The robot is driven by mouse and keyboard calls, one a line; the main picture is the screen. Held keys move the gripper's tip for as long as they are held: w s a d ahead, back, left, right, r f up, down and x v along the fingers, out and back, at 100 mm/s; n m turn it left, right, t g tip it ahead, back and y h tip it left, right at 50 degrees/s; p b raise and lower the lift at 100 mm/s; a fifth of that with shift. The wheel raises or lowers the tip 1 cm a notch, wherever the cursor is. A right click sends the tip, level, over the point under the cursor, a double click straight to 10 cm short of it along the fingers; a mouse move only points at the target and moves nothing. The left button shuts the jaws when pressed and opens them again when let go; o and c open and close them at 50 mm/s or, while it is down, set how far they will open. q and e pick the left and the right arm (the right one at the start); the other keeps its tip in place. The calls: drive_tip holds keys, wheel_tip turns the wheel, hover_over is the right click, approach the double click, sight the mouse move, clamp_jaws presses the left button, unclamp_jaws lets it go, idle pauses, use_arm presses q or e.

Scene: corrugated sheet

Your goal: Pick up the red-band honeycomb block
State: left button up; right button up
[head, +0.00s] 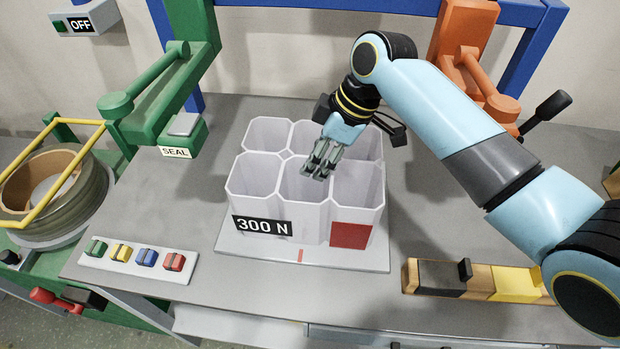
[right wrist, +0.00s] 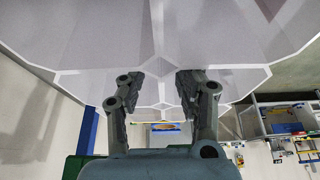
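A large white honeycomb block (head: 272,212) of several open cells stands upright on a light base plate (head: 240,247) mid-table. Its front has a black "300 N" label and a red patch (head: 350,236) at lower right. My right gripper (head: 320,172) is over the block's middle, fingers pointing down at the cell rims. In the right wrist view the gripper (right wrist: 158,92) is open, with white cell walls (right wrist: 85,85) beyond and between its fingers. I cannot tell whether they touch. The arm hides some back cells. My left gripper is not in view.
A white strip (head: 100,262) at front left holds small green, yellow, blue and red pieces. A green "SEAL" press (head: 160,120) stands at left and an orange lever stand (head: 470,70) at back right. A wooden bar (head: 480,281) lies at front right. Bare table lies left of the block.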

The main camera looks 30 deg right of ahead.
sight(310, 181)
drive_tip(key=x, duration=0.3)
drive_tip(key=shift+a+f, duration=0.15)
drive_tip(key=shift+f, duration=0.1)
drive_tip(key=shift+c, duration=0.3)
clamp_jaws()
drive_tip(key=shift+w+r, duration=0.1)
